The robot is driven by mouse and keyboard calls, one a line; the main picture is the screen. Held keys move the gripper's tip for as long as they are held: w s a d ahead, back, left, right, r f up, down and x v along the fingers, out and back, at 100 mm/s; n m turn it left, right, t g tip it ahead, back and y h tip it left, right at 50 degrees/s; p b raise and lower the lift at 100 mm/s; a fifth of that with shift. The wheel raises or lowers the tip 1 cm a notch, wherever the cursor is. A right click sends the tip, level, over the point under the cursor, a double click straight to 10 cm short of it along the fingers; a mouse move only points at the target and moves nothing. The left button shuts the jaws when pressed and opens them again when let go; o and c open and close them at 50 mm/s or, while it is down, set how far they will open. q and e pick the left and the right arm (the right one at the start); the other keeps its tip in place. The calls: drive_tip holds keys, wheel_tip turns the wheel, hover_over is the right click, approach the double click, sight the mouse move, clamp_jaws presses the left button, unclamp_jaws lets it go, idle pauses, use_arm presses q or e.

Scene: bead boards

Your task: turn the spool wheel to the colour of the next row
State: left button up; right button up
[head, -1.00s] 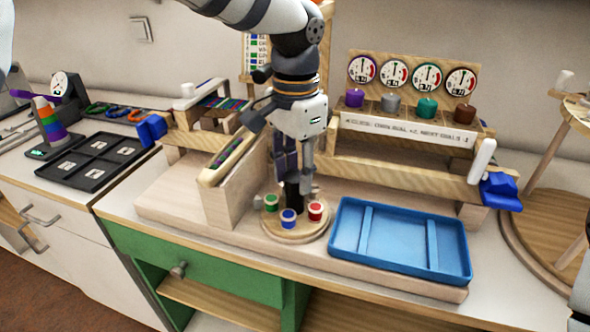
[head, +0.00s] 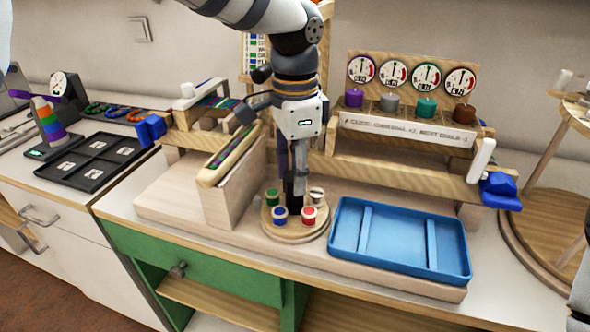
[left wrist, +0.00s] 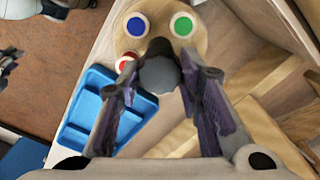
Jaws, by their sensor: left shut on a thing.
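The spool wheel (head: 293,237) is a round wooden disc on the low wooden base. Around it stand a green spool (head: 272,197), a blue spool (head: 280,215), a red spool (head: 309,215) and a white-topped spool (head: 317,195). My left gripper (head: 294,188) points down at the wheel's centre and is shut on the dark centre knob (left wrist: 160,74). In the left wrist view the blue (left wrist: 137,25) and green (left wrist: 183,24) spools show beyond the fingers; the red one is partly hidden. A card with coloured rows (head: 257,50) is partly hidden behind my left arm.
A blue tray (head: 398,240) lies just right of the wheel. A wooden block with a slanted bead board (head: 227,160) stands close on the left. Behind are a wooden rail (head: 400,172) and a rack of dials (head: 412,74). A green drawer (head: 195,262) is below.

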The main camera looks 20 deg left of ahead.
use_arm(q)
drive_tip(key=shift+r, duration=0.1)
drive_tip(key=o, duration=1.2)
drive_tip(key=shift+c, duration=0.2)
wheel_tip(320, 180, up, 12)
